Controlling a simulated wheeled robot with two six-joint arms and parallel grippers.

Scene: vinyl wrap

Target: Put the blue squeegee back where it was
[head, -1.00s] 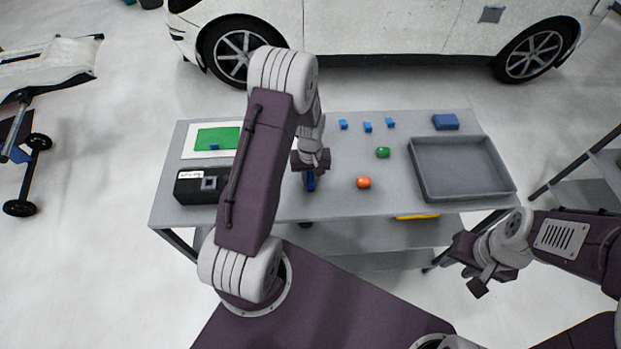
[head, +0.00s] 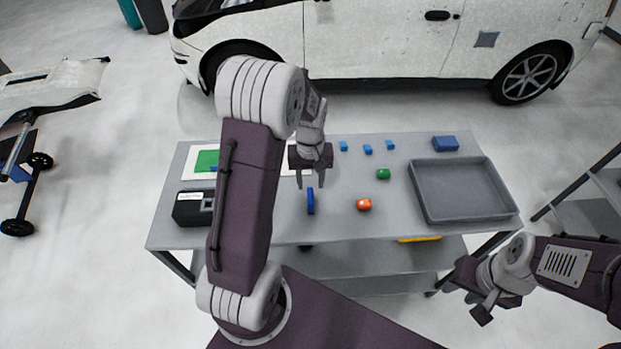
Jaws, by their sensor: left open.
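The blue squeegee (head: 311,201) lies on the grey table (head: 340,222), left of the orange object. It is narrow and points toward the front edge of the table. My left gripper (head: 311,184) is open and empty, with its fingers apart just above and behind the squeegee, not holding it. My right gripper (head: 480,308) is off the front right of the table, away from the squeegee; its jaw opening is not clear.
An orange object (head: 364,205), a green one (head: 383,174) and several small blue blocks (head: 367,149) are on the table. A grey tray (head: 416,200) and a blue block (head: 445,143) are at the right. A black box (head: 190,208) and green sheet (head: 207,160) are partly behind my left arm.

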